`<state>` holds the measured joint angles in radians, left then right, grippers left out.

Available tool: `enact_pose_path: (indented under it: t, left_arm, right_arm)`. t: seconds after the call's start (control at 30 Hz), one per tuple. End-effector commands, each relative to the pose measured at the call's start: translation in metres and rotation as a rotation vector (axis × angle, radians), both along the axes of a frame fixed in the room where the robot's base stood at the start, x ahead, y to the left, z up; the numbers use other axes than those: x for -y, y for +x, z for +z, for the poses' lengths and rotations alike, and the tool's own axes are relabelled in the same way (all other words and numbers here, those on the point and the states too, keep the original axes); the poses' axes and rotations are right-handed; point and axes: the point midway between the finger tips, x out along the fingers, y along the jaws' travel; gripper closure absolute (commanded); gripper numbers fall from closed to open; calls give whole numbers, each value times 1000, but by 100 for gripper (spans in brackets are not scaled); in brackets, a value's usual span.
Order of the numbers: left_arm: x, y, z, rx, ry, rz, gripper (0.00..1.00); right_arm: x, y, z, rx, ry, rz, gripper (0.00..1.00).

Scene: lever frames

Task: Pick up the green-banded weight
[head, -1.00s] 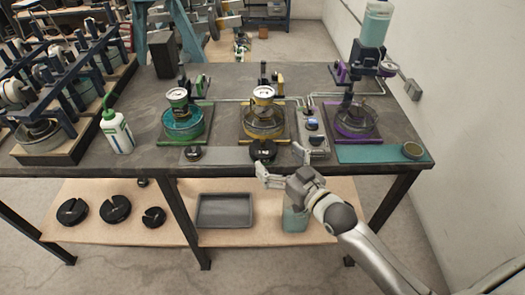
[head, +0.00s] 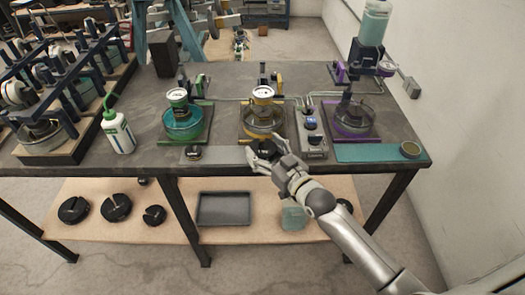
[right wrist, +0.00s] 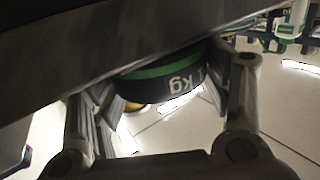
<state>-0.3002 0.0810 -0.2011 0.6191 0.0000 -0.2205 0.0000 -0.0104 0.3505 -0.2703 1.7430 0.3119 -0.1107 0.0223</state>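The green-banded weight (right wrist: 160,77) is a dark disc with a green stripe and "1 kg" lettering, upside down in the right wrist view. In the head view the dark weight (head: 264,149) sits at the front edge of the bench, below the yellow station, partly covered by my fingers. My right gripper (head: 268,155) has its fingers around the weight; in the right wrist view the gripper (right wrist: 172,98) has one finger on each side of it. The fingers look spread, and firm contact does not show. My left gripper is out of view.
The bench front edge (head: 230,169) lies close to my right gripper. A grey valve box (head: 312,135) stands just right of the weight, and a glass dish (head: 262,124) behind it. A smaller dark weight (head: 193,153) lies left. The lower shelf (head: 270,232) holds a grey tray and black slotted weights.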

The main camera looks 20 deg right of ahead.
Motion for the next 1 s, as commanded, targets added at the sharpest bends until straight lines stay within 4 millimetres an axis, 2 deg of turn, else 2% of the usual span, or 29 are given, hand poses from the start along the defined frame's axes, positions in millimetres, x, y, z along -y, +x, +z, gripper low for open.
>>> enact_pose_path:
  t: [0.03,0.4,0.43,0.77,1.0]
  left_arm:
    - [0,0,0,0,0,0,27]
    - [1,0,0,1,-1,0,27]
    - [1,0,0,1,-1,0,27]
    - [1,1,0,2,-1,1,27]
    - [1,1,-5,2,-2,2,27]
  right_arm:
    - [0,0,0,0,0,0,42]
    - [0,0,0,0,1,1,89]
    - [0,1,5,11,4,1,91]
    - [0,1,7,11,4,0,91]
    - [0,1,26,15,5,0,91]
